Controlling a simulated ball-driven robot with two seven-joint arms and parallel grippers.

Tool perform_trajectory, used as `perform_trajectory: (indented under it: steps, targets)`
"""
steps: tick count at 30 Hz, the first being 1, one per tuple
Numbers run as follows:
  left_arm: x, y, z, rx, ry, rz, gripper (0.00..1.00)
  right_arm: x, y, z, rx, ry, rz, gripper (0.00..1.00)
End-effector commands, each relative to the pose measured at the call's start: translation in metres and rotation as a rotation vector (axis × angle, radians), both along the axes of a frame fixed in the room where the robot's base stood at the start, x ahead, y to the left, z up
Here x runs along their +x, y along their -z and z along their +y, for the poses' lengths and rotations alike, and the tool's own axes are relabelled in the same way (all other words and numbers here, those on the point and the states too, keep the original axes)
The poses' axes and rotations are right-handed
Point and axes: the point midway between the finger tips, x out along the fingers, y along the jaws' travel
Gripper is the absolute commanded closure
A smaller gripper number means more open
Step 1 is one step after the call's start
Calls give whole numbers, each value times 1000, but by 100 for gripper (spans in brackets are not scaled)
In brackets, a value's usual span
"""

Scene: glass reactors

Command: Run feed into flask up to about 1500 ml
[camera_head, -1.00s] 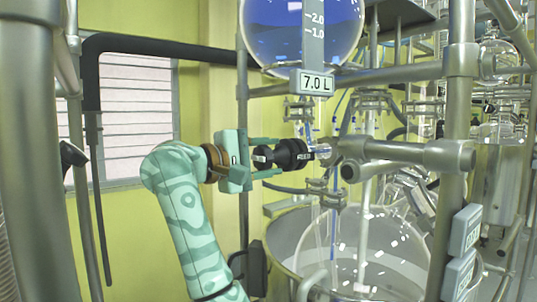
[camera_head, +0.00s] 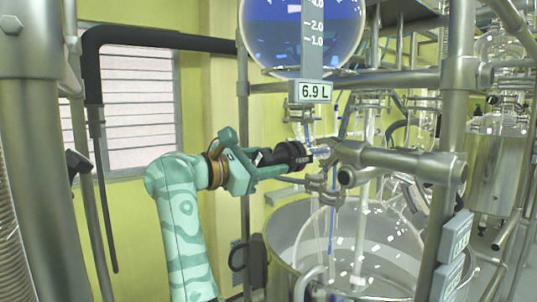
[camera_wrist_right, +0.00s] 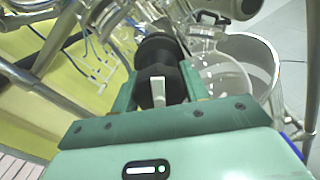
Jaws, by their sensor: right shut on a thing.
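My right gripper (camera_head: 272,165) is shut on the black valve knob (camera_head: 294,153) below the feed vessel. The right wrist view shows the knob (camera_wrist_right: 158,50) between its green fingers (camera_wrist_right: 157,92). The round glass feed vessel (camera_head: 272,35) holds blue liquid, with a graduated scale (camera_head: 313,35) in front. The display (camera_head: 310,91) below it reads 6.9 L. The clear glass flask (camera_head: 345,245) sits low inside a metal pot; its liquid level cannot be told. It also shows in the right wrist view (camera_wrist_right: 225,75). My left gripper is not in view.
Metal frame posts (camera_head: 455,120) and clamps crowd the right side of the knob. The open metal pot (camera_head: 290,215) surrounds the flask. A black pipe (camera_head: 160,44) runs along the wall at left. More glassware stands at the far right.

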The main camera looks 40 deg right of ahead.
Motion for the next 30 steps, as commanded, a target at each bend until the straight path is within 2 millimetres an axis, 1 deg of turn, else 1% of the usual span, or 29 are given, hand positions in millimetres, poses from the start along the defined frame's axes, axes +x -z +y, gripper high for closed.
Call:
perform_trajectory:
  steps: [1,15,22,30]
  targets:
    - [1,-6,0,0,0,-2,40,0,-1,0,9,-2,45,78]
    - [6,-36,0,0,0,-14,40,-1,0,0,55,-2,454,78]
    - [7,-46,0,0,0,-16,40,-1,1,0,71,-2,584,78]
    - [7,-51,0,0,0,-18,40,-1,2,0,79,-2,656,78]
